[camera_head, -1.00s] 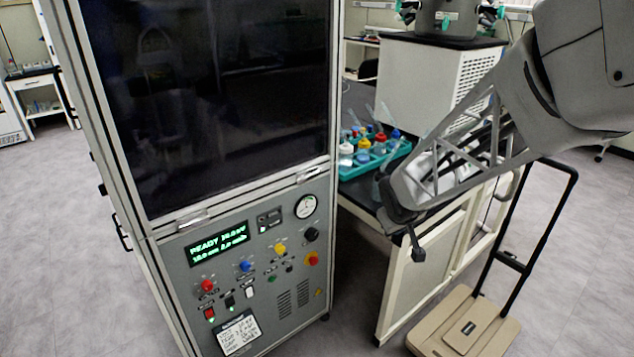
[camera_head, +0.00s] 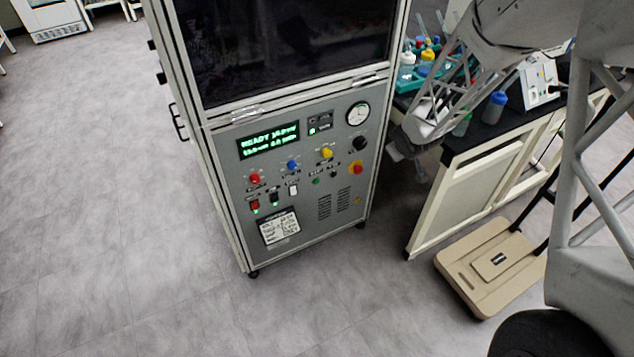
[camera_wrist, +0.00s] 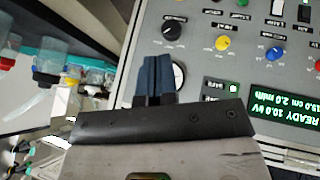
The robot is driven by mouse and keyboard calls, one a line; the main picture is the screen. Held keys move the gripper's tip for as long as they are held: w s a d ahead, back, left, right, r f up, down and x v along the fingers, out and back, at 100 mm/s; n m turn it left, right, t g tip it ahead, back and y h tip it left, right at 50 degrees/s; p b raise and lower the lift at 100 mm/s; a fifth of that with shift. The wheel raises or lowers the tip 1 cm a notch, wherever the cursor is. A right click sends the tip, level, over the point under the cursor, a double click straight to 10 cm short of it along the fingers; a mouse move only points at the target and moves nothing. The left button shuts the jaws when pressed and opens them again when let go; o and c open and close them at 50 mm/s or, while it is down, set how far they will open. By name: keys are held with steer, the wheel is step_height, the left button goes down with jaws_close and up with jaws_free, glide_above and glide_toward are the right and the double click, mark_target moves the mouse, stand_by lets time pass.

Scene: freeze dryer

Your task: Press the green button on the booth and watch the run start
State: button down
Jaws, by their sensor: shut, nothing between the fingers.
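The booth (camera_head: 215,180) is a tall grey cabinet with a dark window above a control panel. A small green button (camera_head: 316,181) sits low in the middle of the panel; a green one also shows at the top edge of the wrist view (camera_wrist: 242,3). The lit display (camera_head: 268,141) reads READY, with 10.0 kV, 15.0 cm and 2.0 ml/h legible in the wrist view. My gripper (camera_head: 408,152) is right of the panel. In the wrist view its dark blue fingers (camera_wrist: 154,78) are shut and empty, overlapping the round gauge (camera_wrist: 178,76).
Red (camera_head: 254,178), blue (camera_head: 292,165) and yellow (camera_head: 327,153) knobs, a black knob (camera_head: 359,144) and a red-and-yellow button (camera_head: 356,168) crowd the panel. A bench (camera_head: 470,190) with bottles stands close on the right. A beige cart (camera_head: 492,262) is in front. Floor at left is clear.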

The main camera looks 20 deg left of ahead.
mark_target(316, 181)
steer(key=a+f+n+g+y, duration=0.1)
steer(key=a+f+n+y, duration=0.1)
steer(key=a+f, duration=0.4)
steer(key=s+a+f+n+y, duration=0.1)
steer(key=a+f, duration=0.5)
steer(key=f, duration=0.8)
steer(key=a+f+n+g+y, duration=0.1)
steer(key=a+f+n+y, duration=0.2)
steer(key=a+f, duration=0.3)
step_height(316, 181, down, 5)
steer(key=shift+s+r+g, duration=0.1)
steer(key=shift+s+g, duration=0.2)
steer(key=shift+s, duration=0.1)
steer(key=shift+w, duration=0.1)
steer(key=w+a, duration=0.6)
steer(key=shift+w+a, duration=0.55)
steer(key=shift+a, duration=0.05)
stand_by(2.6)
stand_by(0.4)
steer(key=shift+s+d, duration=0.55)
